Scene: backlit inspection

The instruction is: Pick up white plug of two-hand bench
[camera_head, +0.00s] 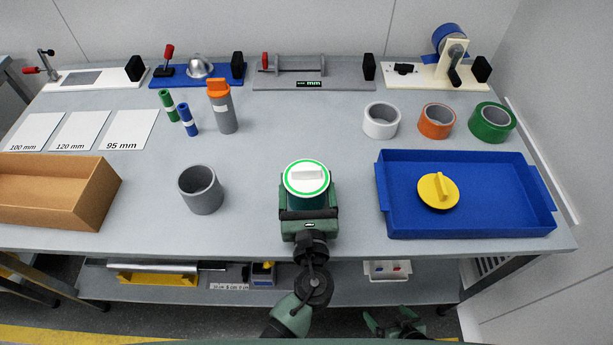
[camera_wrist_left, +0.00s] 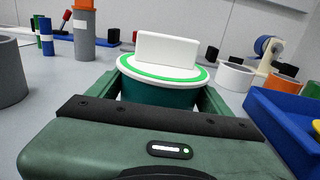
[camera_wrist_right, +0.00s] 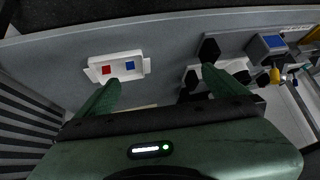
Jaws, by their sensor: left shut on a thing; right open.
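The white plug (camera_head: 306,176) has a round white top with a green ring and a raised white grip bar. A dark teal body shows under its rim in the left wrist view (camera_wrist_left: 160,93). My left gripper (camera_head: 307,192) is shut on the plug, with one finger on each side of the teal body. The plug is upright over the front middle of the bench; I cannot tell whether its base touches the top. My right gripper (camera_head: 396,322) is open and empty, low in front of the bench, facing the lower shelf.
A grey cup (camera_head: 201,192) stands left of the plug. A blue tray (camera_head: 480,222) with a yellow plug (camera_head: 438,191) is at right. A cardboard box (camera_head: 98,195) is at left. Tape rolls (camera_head: 436,121) and an orange-capped grey cylinder (camera_head: 223,112) stand farther back. The bench centre is clear.

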